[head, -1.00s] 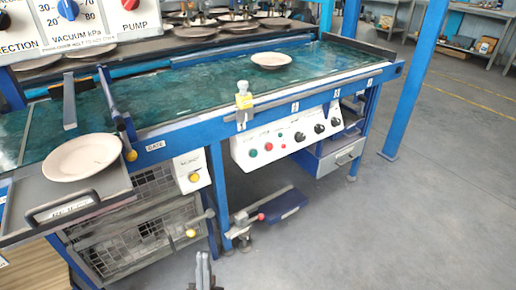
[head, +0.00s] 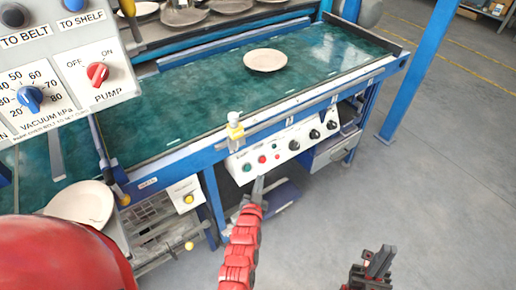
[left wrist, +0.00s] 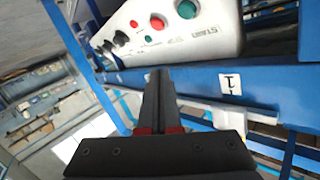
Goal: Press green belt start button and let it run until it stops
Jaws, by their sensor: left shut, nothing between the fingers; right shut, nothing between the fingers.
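The white control panel (head: 290,146) on the belt's front rail carries a green button (head: 247,168) at its left end and a red button (head: 262,158) beside it. The left wrist view shows the green button (left wrist: 187,9) near the top edge, with the red one (left wrist: 157,21) to its left. My left gripper (head: 260,179) is shut and empty, its tip just below the panel near these buttons. Contact cannot be told in the head view; in the left wrist view the fingertips (left wrist: 160,72) appear below the green button. My right gripper (head: 380,258) is shut and empty, low at right.
A plate (head: 265,60) lies on the green belt (head: 205,95). Another plate (head: 82,204) is at lower left, partly hidden by my red arm.

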